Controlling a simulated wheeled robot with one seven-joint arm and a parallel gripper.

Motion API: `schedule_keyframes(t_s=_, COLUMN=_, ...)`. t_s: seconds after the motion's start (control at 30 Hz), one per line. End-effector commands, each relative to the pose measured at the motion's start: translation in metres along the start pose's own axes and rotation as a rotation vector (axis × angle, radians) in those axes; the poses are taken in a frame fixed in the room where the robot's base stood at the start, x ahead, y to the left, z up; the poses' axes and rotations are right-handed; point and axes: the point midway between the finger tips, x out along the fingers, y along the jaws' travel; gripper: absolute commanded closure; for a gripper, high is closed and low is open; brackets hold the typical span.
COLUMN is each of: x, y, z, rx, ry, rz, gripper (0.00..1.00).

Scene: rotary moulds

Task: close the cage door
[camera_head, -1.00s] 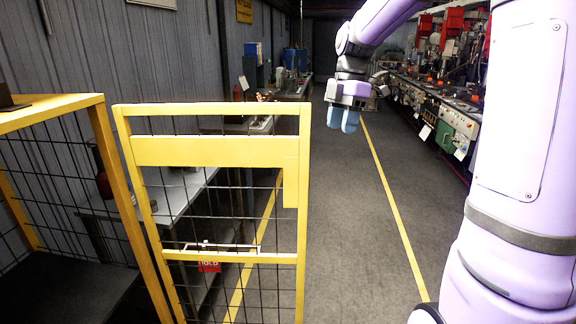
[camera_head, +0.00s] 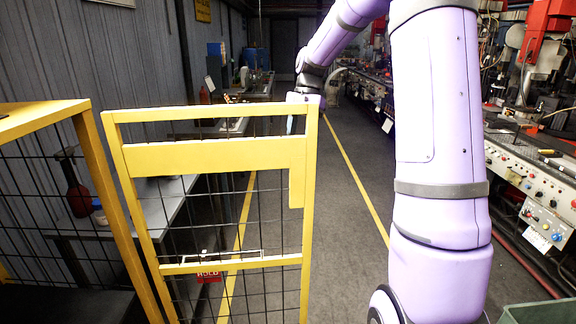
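The yellow cage door (camera_head: 215,156) with black wire mesh stands open, swung out from the yellow cage frame (camera_head: 118,215) at the left. Its free edge is the upright post on the right, with a yellow plate at the upper corner. My gripper (camera_head: 291,122) is behind the door's upper right corner, mostly hidden by the post and plate.
A workbench (camera_head: 165,205) runs along the left wall behind the door. Machines with control panels (camera_head: 540,200) line the right side. A green bin (camera_head: 540,312) is at the lower right. The grey floor aisle (camera_head: 345,235) with yellow lines is clear.

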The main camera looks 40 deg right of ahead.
Motion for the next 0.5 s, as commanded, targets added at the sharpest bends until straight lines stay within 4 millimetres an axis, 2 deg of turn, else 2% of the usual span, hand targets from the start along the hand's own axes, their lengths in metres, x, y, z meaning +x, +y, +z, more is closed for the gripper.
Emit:
schedule_keyframes(t_s=0.3, x=0.056, y=0.000, z=-0.001, rx=0.001, ry=0.003, rz=-0.003, gripper=0.58)
schedule_keyframes(t_s=0.5, x=0.083, y=0.000, z=-0.001, rx=0.001, ry=0.002, rz=-0.002, gripper=0.58)
